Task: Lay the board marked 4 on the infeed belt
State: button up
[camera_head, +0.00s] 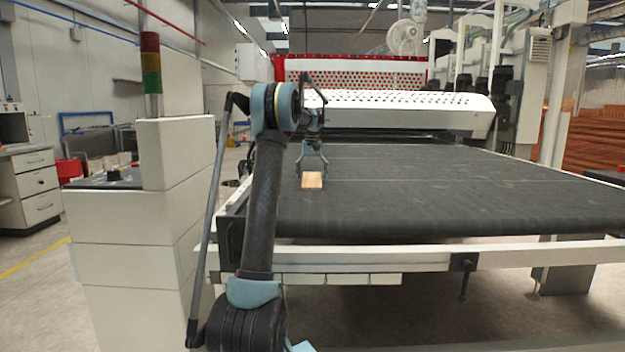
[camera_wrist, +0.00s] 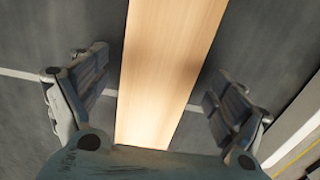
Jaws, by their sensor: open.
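A light wooden board (camera_head: 312,180) lies on the dark infeed belt (camera_head: 420,195) near its left side. No number shows on the board in either view. My gripper (camera_head: 312,172) is just above the board with its fingers pointing down. In the wrist view the board (camera_wrist: 165,70) runs lengthwise between the two fingers of my gripper (camera_wrist: 155,100). The fingers are open, with a gap between each finger and the board's edges. The near end of the board in the wrist view is hidden behind the gripper's body.
The belt is otherwise bare and leads to the white machine hood (camera_head: 400,108) at the back. A white rail (camera_head: 450,258) runs along the belt's front. A white cabinet (camera_head: 140,230) with a signal light (camera_head: 151,62) stands to the left.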

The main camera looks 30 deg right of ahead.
aim_at(312, 179)
notch_tip(312, 179, up, 12)
jog(key=shift+f, duration=0.25)
dwell(0.6)
